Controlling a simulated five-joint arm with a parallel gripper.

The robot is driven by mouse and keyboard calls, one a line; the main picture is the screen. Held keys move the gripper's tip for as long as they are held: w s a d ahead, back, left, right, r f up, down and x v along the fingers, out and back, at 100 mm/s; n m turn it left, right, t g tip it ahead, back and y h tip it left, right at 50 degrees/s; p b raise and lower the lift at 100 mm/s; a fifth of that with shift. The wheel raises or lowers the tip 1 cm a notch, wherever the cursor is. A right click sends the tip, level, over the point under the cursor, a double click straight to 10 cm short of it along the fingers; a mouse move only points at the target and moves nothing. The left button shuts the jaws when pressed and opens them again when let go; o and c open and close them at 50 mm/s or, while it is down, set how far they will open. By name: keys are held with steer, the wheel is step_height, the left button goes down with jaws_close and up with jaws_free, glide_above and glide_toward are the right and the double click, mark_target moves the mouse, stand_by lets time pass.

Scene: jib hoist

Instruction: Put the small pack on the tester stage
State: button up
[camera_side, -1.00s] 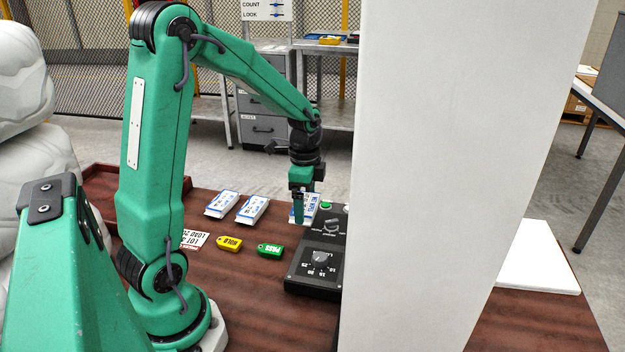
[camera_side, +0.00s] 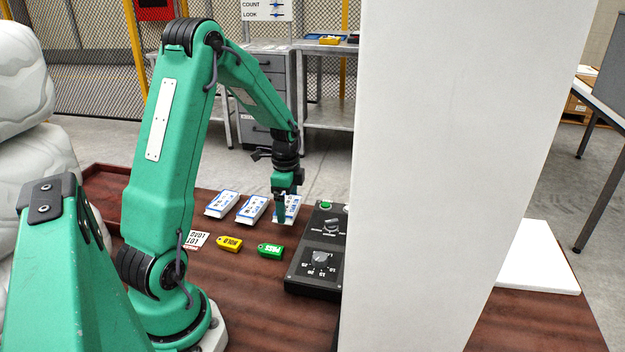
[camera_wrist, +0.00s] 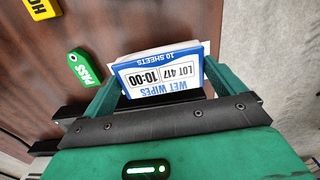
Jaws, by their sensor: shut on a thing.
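My gripper (camera_side: 286,192) is shut on a white and blue wet-wipes pack (camera_side: 288,208). In the wrist view the pack (camera_wrist: 160,72) sits between the green fingers, its label reading "10 SHEETS" and "LOT 417". I cannot tell whether it touches the table. Two similar packs, one at the left (camera_side: 222,204) and one in the middle (camera_side: 252,209), lie beside it. A dark tester panel (camera_side: 318,262) with knobs and a green button is to the right of my gripper. No stage can be made out; a white pillar hides the area further right.
A yellow HOLD tag (camera_side: 230,244) and a green PASS tag (camera_side: 271,250) lie in front of the packs. A printed card (camera_side: 197,240) lies left of them. The tall white pillar (camera_side: 450,170) blocks much of the side view. A white slab (camera_side: 540,258) lies right of it.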

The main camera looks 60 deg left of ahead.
mark_target(287, 204)
steer(key=shift+f, duration=1.5)
steer(key=shift+f, duration=0.15)
steer(key=o, duration=0.6)
step_height(287, 204, up, 7)
steer(key=shift+r, duration=0.4)
